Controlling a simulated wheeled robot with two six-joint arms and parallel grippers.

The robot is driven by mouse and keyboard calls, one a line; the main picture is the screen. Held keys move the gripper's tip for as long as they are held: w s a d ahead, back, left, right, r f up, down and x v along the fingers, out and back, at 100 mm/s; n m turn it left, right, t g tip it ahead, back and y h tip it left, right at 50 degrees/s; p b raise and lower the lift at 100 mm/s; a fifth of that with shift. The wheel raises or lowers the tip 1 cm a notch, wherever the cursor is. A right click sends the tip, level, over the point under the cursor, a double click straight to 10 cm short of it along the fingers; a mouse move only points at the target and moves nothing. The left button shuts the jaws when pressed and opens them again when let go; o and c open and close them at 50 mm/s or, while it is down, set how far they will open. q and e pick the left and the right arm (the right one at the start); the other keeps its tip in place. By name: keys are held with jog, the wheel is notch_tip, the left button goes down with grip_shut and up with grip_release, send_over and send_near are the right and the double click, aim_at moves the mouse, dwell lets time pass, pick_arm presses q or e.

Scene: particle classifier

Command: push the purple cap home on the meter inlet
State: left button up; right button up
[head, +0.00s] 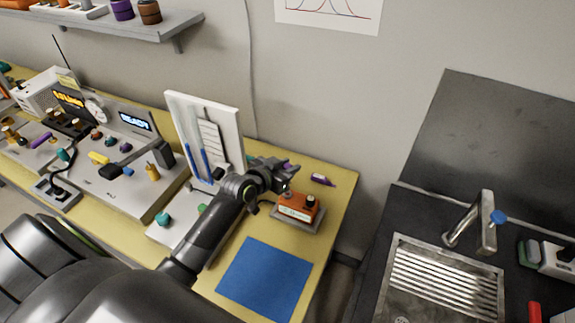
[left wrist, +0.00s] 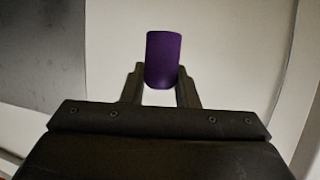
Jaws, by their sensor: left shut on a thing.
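My left gripper (head: 284,174) is above the yellow table near its right end, shut on the purple cap (left wrist: 162,60). In the left wrist view the cap stands upright between the two fingertips (left wrist: 161,88), its upper part sticking out beyond them. In the head view only a little purple shows at the fingers. The orange meter (head: 294,208) is on a grey base just below and right of the gripper. A dark round part (head: 311,201) stands on its top; I cannot tell if this is the inlet. The cap appears apart from the meter. My right gripper is not in view.
A white upright panel (head: 205,130) stands left of the gripper. A blue mat (head: 264,279) lies in front of the meter. A small purple-and-white item (head: 322,180) lies behind it. A grey console (head: 110,165) fills the table's left; a sink (head: 444,280) is at right.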

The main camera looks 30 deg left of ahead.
pick_arm(q)
jog(key=shift+f+b, duration=1.5)
jog(key=shift+f, duration=0.65)
jog(key=shift+f, duration=0.3)
jog(key=shift+s+f+b, duration=0.1)
jog(key=shift+f+b, duration=1.1)
jog(key=shift+f, duration=0.1)
jog(key=shift+f, duration=0.2)
jog(key=o, duration=1)
jog(key=shift+r, duration=0.1)
jog(key=shift+o, duration=0.2)
jog(key=b+v, duration=0.1)
jog(key=v, duration=1.6)
jog(key=shift+r+b, duration=0.2)
jog(key=shift+b, duration=0.1)
